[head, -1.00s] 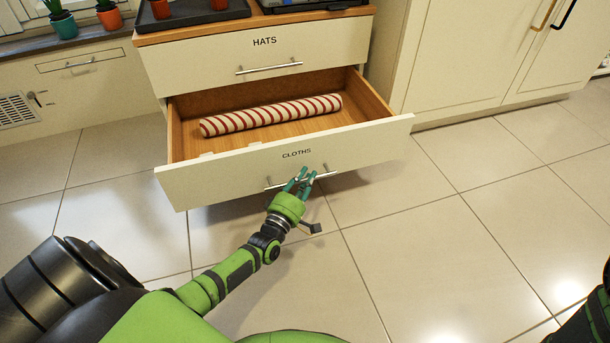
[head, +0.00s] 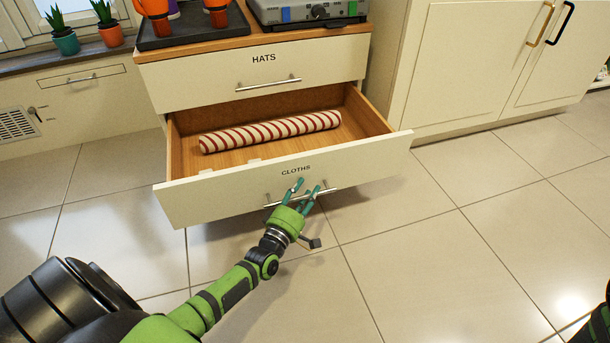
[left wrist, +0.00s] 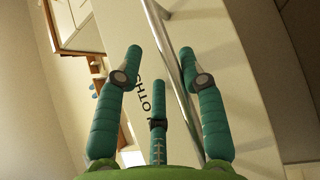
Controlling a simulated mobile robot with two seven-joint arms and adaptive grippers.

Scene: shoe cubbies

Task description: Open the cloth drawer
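The cloth drawer (head: 225,200), with a cream front labelled CLOTHS, stands pulled out of the cabinet. Its inside shows, and a red-and-white striped roll (head: 270,132) lies in it. My left gripper (head: 309,184) is at the drawer's metal bar handle (head: 331,189), with its green fingers spread. In the left wrist view the fingers (left wrist: 160,52) are apart, and the handle (left wrist: 181,65) runs between them without visible grip. Whether a finger touches the bar I cannot tell. My right gripper is out of view; only a bit of that arm shows at the lower right.
The HATS drawer (head: 200,82) above is shut. A tall cream cupboard (head: 470,70) stands at right. The tiled floor (head: 440,260) in front is clear.

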